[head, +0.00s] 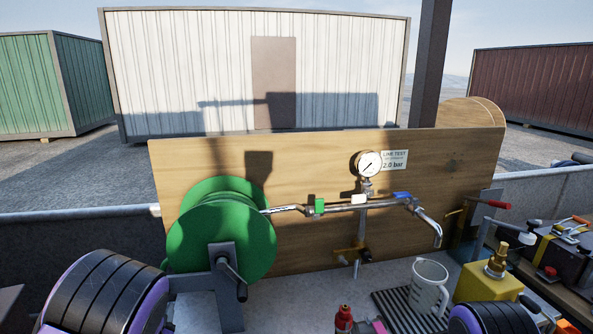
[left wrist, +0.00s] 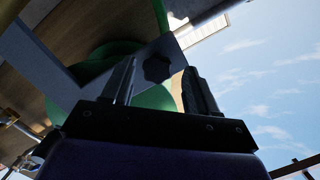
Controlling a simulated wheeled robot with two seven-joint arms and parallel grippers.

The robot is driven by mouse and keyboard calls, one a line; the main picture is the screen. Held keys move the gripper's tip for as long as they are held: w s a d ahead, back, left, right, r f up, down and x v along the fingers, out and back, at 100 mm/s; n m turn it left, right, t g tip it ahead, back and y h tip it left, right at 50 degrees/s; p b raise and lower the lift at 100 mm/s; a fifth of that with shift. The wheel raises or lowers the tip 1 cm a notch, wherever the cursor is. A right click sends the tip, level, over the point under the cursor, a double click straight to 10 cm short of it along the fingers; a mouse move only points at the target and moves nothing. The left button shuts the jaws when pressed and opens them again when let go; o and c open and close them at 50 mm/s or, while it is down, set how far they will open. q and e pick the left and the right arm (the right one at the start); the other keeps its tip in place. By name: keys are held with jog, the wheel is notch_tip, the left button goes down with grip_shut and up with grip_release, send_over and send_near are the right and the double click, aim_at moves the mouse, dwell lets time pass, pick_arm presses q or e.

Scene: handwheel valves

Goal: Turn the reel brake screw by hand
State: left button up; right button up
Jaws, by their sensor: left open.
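The reel brake screw shows in the left wrist view as a dark lobed knob (left wrist: 157,68) on a grey bracket (left wrist: 185,41) beside the green reel (head: 215,240). My left gripper (left wrist: 160,85) is open and empty, and the knob appears between its two fingers, near their tips. I cannot tell whether they touch it. In the head view the reel stands at left with a crank (head: 233,272) on its near face. I cannot pick out the brake screw or my left gripper there. My right gripper is not in view.
A pipe with a pressure gauge (head: 369,164) runs right from the reel along a wooden board (head: 300,160). A clear jug (head: 428,287) on a drain grid and a yellow block with a brass fitting (head: 487,287) stand at right. Bare bench shows below the board.

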pick_arm(q)
jog(key=m+b, duration=0.1)
jog(key=m, duration=0.3)
jog(key=w+m+t+b, duration=0.1)
jog(key=m, duration=0.4)
jog(key=w+m+y+b, duration=0.1)
jog(key=m, duration=0.4)
jog(key=shift+a+r+t, duration=0.15)
jog(key=shift+t, duration=0.25)
